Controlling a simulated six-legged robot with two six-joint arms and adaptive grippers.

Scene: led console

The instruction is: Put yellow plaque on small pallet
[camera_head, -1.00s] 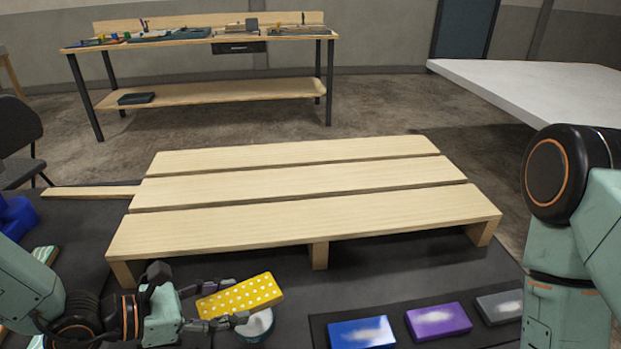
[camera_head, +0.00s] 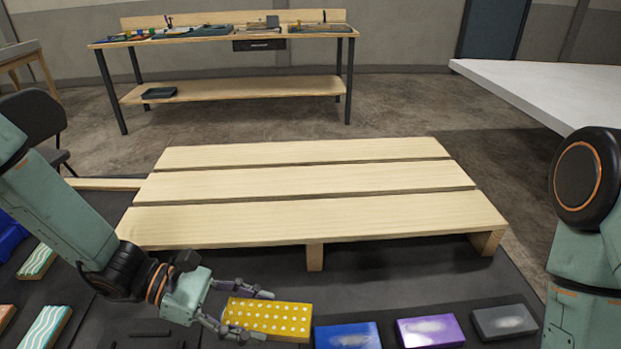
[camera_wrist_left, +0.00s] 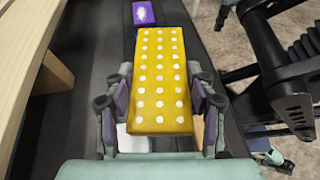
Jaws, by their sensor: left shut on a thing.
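The yellow plaque (camera_head: 268,318) with white dots is in the fingers of my left gripper (camera_head: 240,311). In the left wrist view the plaque (camera_wrist_left: 160,80) lies between the two fingers of the gripper (camera_wrist_left: 160,110), which are shut on its sides. It is in front of the small wooden pallet (camera_head: 310,217), on the near side, lower than the slatted top in the picture. The pallet has three pale slats with nothing on them. My right gripper is out of view; only part of my right arm shows.
Blue (camera_head: 347,335), purple (camera_head: 430,331) and grey (camera_head: 503,322) blocks lie in a row at the front right. Wavy-patterned blocks (camera_head: 44,330) lie at the left. A workbench (camera_head: 230,40) stands behind, and a white table (camera_head: 540,88) is at right.

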